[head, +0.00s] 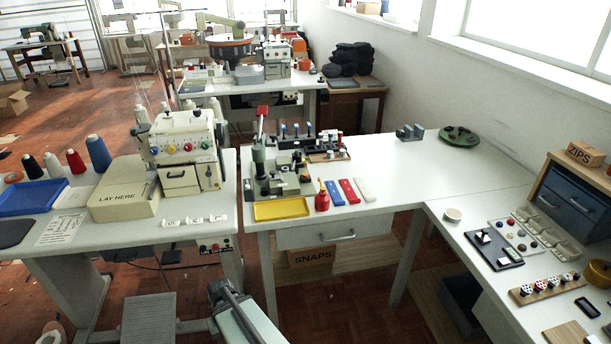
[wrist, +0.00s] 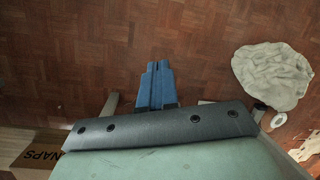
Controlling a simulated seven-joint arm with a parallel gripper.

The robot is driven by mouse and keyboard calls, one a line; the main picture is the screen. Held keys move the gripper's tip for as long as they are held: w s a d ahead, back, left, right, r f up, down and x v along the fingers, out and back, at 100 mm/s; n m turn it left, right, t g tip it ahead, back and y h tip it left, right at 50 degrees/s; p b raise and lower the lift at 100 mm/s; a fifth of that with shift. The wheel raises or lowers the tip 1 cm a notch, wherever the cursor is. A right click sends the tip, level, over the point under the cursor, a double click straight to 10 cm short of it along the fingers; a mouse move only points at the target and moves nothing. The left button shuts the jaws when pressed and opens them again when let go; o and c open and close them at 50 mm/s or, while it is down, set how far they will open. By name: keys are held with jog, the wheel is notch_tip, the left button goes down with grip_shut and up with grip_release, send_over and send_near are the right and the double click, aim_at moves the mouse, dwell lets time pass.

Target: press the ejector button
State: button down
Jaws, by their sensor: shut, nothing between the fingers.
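My gripper (wrist: 157,82) shows in the wrist view as two blue fingers, shut together and empty, over the brick-coloured floor. In the head view, part of my arm shows at the bottom centre, below the tables. I cannot make out a label naming the ejector button. The cream buttonhole machine (head: 182,130) on the left table has a row of coloured round knobs or buttons (head: 188,147) on its front. A grey-green press (head: 268,170) with a red-topped lever stands on the middle table. My gripper touches none of these.
The "LAY HERE" block (head: 124,200) is left. A pale cloth (wrist: 272,76) and SNAPS box (wrist: 38,156) lie low down.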

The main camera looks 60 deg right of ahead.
jog(key=w+d+r+m+t+h, duration=0.1)
jog(key=d+r+t, duration=0.1)
jog(key=d+r, duration=0.8)
jog(key=w+d+r+m+t+h, duration=0.1)
jog(key=d+r+m+t, duration=0.1)
jog(key=d+r, duration=0.9)
jog(key=d+r+m+t, duration=0.2)
jog(key=d+r+t, duration=0.1)
jog(key=d+r, duration=0.8)
jog(key=shift+w+d+r+h, duration=0.1)
jog(key=shift+w+d+h, duration=0.1)
jog(key=shift+d, duration=0.65)
jog(key=shift+w+d+h, duration=0.2)
jog(key=shift+d, duration=0.6)
jog(key=w+d+r+t, duration=0.2)
jog(key=d+r, duration=0.3)
jog(key=d, duration=0.4)
notch_tip(320, 180, up, 4)
jog(key=m+t+h, duration=0.1)
jog(key=t, duration=0.1)
send_over(308, 175)
jog(key=shift+a+f, duration=0.1)
jog(key=shift+f, duration=0.1)
jog(key=shift+f, duration=4.25)
jog(key=shift+f, duration=0.15)
jog(key=shift+f, duration=0.3)
